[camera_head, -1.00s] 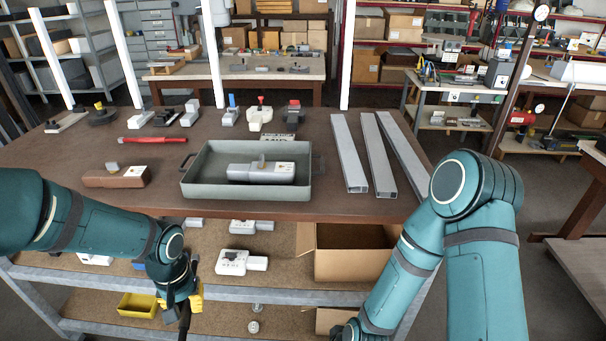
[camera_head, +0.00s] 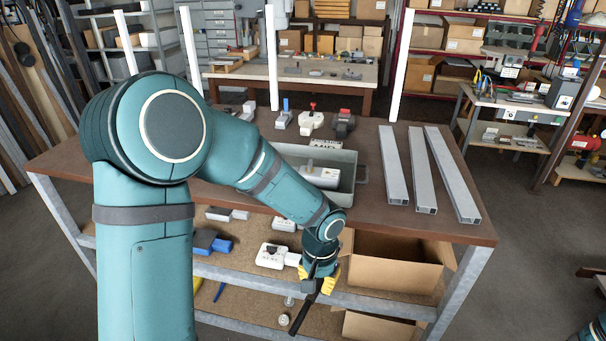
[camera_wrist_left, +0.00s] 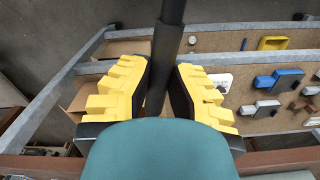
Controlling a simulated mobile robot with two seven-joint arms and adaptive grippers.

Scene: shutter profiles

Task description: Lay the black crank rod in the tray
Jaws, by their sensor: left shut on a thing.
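The black crank rod (camera_head: 305,312) hangs slanting down from my left gripper (camera_head: 322,282), in front of the table. In the left wrist view the rod (camera_wrist_left: 168,45) runs between the yellow fingers of this gripper (camera_wrist_left: 160,78), which are shut on it. The rod's far end is cut off there. The grey-green tray (camera_head: 347,172) stands on the table, behind and above the gripper. My left forearm hides the tray's left part and front. My right gripper is out of view.
Three grey metal profiles (camera_head: 393,165) lie on the table right of the tray. Several small fixtures (camera_head: 312,121) stand behind it. Below the tabletop, a shelf holds an open cardboard box (camera_head: 395,275) and a white block (camera_head: 272,257), close to the gripper.

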